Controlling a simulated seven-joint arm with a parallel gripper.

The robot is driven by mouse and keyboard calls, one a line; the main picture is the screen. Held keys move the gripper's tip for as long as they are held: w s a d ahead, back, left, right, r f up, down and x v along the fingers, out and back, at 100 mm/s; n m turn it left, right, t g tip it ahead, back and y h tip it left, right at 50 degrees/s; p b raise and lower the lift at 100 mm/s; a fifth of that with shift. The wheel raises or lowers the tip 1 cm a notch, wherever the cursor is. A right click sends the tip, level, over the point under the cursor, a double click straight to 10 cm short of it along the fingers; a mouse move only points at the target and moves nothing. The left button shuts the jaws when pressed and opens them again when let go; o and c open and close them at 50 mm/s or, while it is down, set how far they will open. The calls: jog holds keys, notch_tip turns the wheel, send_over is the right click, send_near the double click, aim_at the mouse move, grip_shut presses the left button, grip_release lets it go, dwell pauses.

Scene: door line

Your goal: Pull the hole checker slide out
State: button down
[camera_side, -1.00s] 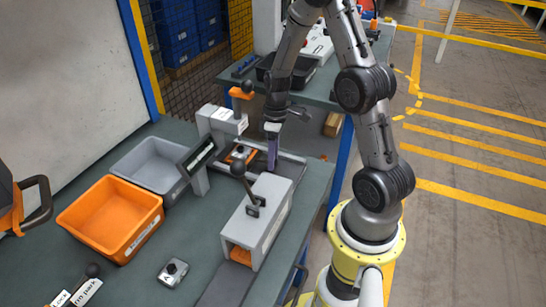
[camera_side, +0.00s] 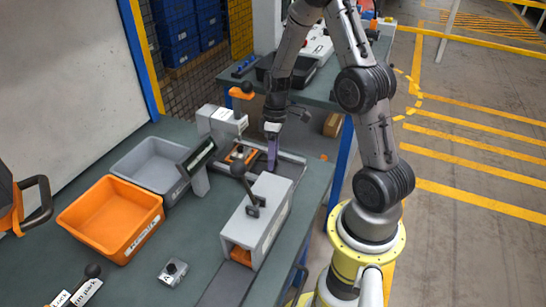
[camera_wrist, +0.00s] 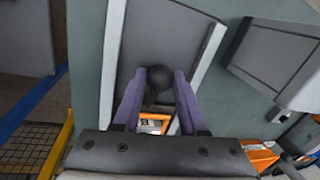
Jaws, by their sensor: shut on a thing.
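My gripper (camera_side: 271,150) points down at the grey checker station, its purple fingers at the channel to the right of the orange slide (camera_side: 240,154). In the wrist view, my gripper (camera_wrist: 160,88) is shut on a black ball knob (camera_wrist: 158,80), one finger on each side. Part of an orange frame (camera_wrist: 154,122) shows between the fingers below the knob. In the side view the fingers hide the knob. The slide sits in the channel beside a grey post with a dark, slanted panel (camera_side: 197,154).
A grey block with a black-knobbed lever (camera_side: 257,222) stands in front of the channel. An orange bin (camera_side: 110,218) and a grey bin (camera_side: 152,165) are at the left. A small grey part (camera_side: 173,271) lies near the front.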

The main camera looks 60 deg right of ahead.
dwell(0.4)
jog(key=s, duration=1.1)
jog(key=shift+s+d+r, duration=0.1)
jog(key=shift+d, duration=0.05)
jog(key=shift+s, duration=0.6)
jog(key=shift+c, duration=2.3)
grip_release()
notch_tip(320, 180, up, 14)
jog(key=d, duration=0.2)
jog(key=shift+w+d+f, duration=0.2)
jog(key=shift+w+f, duration=0.05)
